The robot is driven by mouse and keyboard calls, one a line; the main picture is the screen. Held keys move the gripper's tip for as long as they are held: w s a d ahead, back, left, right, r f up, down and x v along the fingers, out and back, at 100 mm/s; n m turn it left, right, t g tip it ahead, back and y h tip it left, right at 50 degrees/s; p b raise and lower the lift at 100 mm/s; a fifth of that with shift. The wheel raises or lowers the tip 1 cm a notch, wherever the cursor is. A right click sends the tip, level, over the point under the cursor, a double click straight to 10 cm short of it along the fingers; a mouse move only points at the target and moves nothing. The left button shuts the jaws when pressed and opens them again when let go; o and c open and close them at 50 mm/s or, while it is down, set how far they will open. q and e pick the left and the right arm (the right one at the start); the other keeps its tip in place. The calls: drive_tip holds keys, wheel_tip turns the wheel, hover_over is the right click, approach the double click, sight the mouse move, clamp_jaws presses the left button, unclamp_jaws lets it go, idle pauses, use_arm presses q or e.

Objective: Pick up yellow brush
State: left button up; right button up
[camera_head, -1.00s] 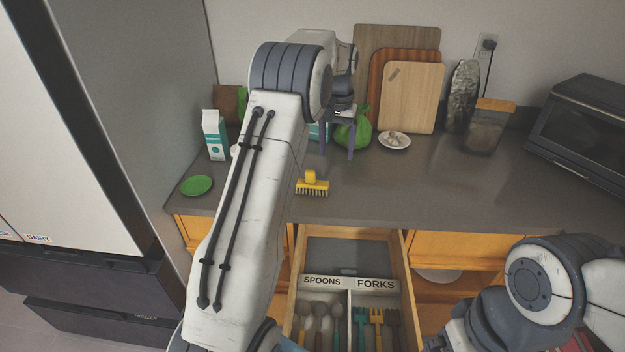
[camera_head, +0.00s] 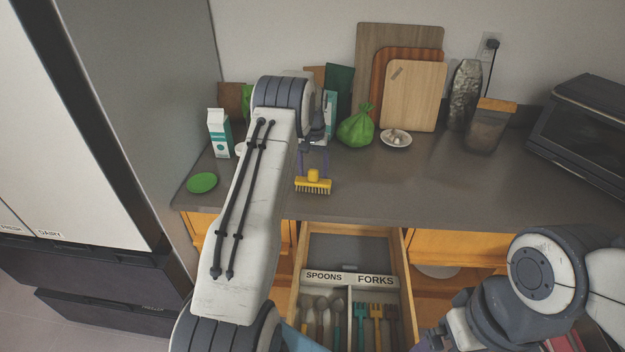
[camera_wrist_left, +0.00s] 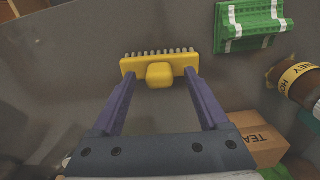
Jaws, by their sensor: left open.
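The yellow brush (camera_head: 313,183) lies on the dark grey counter, close to its front edge and behind the open drawer. In the left wrist view the brush (camera_wrist_left: 159,70) has its pale bristles pointing away and its yellow knob towards me. My left gripper (camera_head: 312,163) is open just behind the brush in the head view. In the wrist view the two purple fingers of the left gripper (camera_wrist_left: 160,90) are spread on both sides of the knob. I cannot tell whether they touch the brush. Part of my right arm shows at the lower right; its fingertips are not clear.
An open drawer (camera_head: 304,262) with spoons and forks stands below the brush. A green plate (camera_head: 202,182), a milk carton (camera_head: 219,134), a green bag (camera_head: 357,127) and a small plate (camera_head: 396,141) are on the counter. The counter right of the brush is clear.

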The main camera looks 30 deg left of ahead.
use_arm(q)
drive_tip(key=shift+f, duration=0.55)
clamp_jaws()
drive_tip(key=shift+r, duration=0.2)
drive_tip(key=shift+r, duration=0.3)
drive_tip(key=r+b, duration=0.1)
drive_tip(key=d+r+b, duration=0.1)
drive_tip(key=r, duration=0.1)
drive_tip(key=shift+w+d+r, duration=0.1)
drive_tip(key=shift+r, duration=0.2)
drive_tip(key=d+r+p, duration=0.1)
drive_tip(key=d+r, duration=0.8)
drive_tip(key=d, duration=0.1)
drive_tip(key=shift+w+d+r, duration=0.15)
drive_tip(key=shift+d+r, duration=0.1)
